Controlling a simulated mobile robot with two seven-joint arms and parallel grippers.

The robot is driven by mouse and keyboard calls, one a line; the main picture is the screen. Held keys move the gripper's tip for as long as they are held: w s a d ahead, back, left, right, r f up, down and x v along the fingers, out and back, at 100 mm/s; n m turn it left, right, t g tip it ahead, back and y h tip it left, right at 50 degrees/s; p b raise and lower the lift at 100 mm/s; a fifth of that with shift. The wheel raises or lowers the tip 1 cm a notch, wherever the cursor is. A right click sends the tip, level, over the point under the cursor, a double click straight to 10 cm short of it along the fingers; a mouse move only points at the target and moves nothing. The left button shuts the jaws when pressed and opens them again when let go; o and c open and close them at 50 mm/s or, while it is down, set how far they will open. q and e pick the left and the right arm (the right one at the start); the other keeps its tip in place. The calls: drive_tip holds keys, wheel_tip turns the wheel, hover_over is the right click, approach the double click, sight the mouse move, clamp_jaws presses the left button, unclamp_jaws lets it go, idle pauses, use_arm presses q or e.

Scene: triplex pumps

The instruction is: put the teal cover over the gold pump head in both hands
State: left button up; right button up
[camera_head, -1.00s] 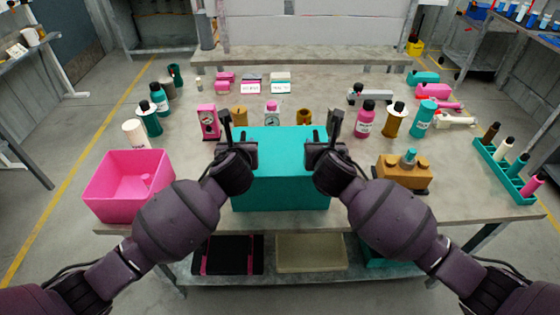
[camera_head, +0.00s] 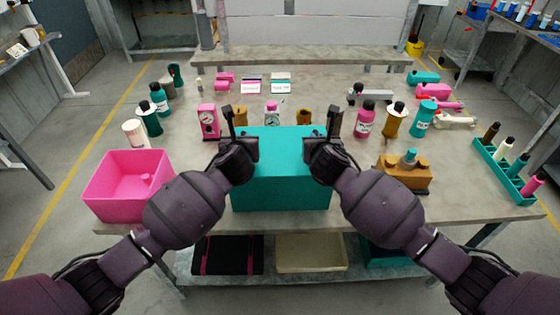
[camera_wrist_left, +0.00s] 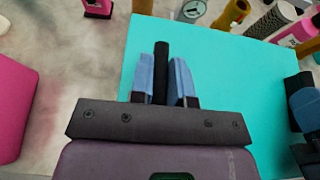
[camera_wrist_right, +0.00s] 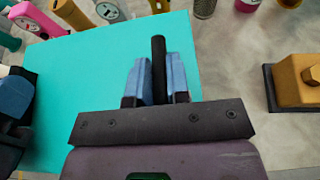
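The teal cover (camera_head: 281,185) is a large box shape at the front middle of the table. Its flat top also shows in the left wrist view (camera_wrist_left: 225,85) and the right wrist view (camera_wrist_right: 85,75). My left gripper (camera_head: 238,150) is at its left side, with blue finger pads on either side of a black upright bar (camera_wrist_left: 161,70). My right gripper (camera_head: 325,150) is at its right side, around a matching black bar (camera_wrist_right: 158,70). Both look shut on these bars. The gold pump head (camera_head: 402,174), on a dark base, stands right of the cover; a teal-topped piece is on or behind it.
A pink bin (camera_head: 128,190) stands at the left front. A teal rack (camera_head: 505,175) with several bottles is at the right edge. Bottles and pump parts line the table behind the cover, including a pink bottle (camera_head: 365,122). Bare table (camera_head: 450,195) lies right of the pump head.

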use_arm(q)
clamp_jaws()
use_arm(e)
clamp_jaws()
use_arm(q)
drive_tip(key=shift+r, duration=0.2)
use_arm(e)
drive_tip(key=shift+r, duration=0.2)
